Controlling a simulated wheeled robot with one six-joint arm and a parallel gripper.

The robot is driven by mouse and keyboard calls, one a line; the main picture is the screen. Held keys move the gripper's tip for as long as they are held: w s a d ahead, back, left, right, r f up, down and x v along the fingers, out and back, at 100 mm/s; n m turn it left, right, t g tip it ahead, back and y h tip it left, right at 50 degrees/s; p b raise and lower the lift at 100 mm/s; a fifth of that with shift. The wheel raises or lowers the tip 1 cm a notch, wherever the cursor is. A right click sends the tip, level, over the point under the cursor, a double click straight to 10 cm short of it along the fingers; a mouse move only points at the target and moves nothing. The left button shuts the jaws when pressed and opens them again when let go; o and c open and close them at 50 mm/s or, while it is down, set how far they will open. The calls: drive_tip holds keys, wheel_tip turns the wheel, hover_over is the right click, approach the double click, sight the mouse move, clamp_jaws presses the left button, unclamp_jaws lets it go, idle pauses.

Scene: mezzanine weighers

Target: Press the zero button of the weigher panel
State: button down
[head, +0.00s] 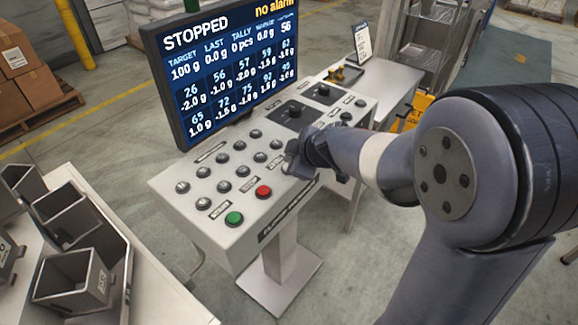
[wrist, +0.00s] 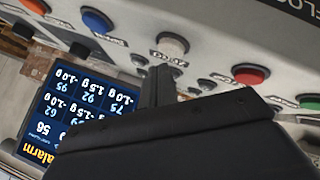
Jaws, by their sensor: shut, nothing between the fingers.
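The weigher panel (head: 240,232) is a pale sloped console with rows of grey buttons, a green button (head: 234,218) and a red button (head: 263,191). My gripper (head: 292,165) is shut and empty over the panel's front edge, right of the red button, hiding what lies behind it. In the wrist view the shut fingertips (wrist: 160,82) point at the panel close to a white button (wrist: 172,45). Contact cannot be told. A red button (wrist: 250,74), an orange button (wrist: 97,20) and a blue button (wrist: 35,6) flank it.
A screen (head: 222,65) reading STOPPED and "no alarm" stands behind the panel. Grey metal bins (head: 72,278) sit on a pale table at the lower left. A pale side table (head: 385,80) stands beyond the panel. Boxes (head: 35,62) are stacked at the far left.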

drive_tip(key=shift+f+b, duration=0.9)
drive_tip(key=shift+b, duration=0.6)
idle(0.6)
drive_tip(key=shift+r, duration=0.15)
drive_tip(key=shift+r+p, duration=0.4)
drive_tip(key=shift+r, duration=0.35)
drive_tip(key=shift+r+p, duration=1.45)
drive_tip(key=shift+r, duration=1.05)
drive_tip(key=shift+f, duration=0.15)
drive_tip(key=shift+f+b, duration=0.6)
drive_tip(key=shift+f, duration=0.25)
drive_tip(key=shift+r+p, duration=0.25)
drive_tip(key=shift+p, duration=1.2)
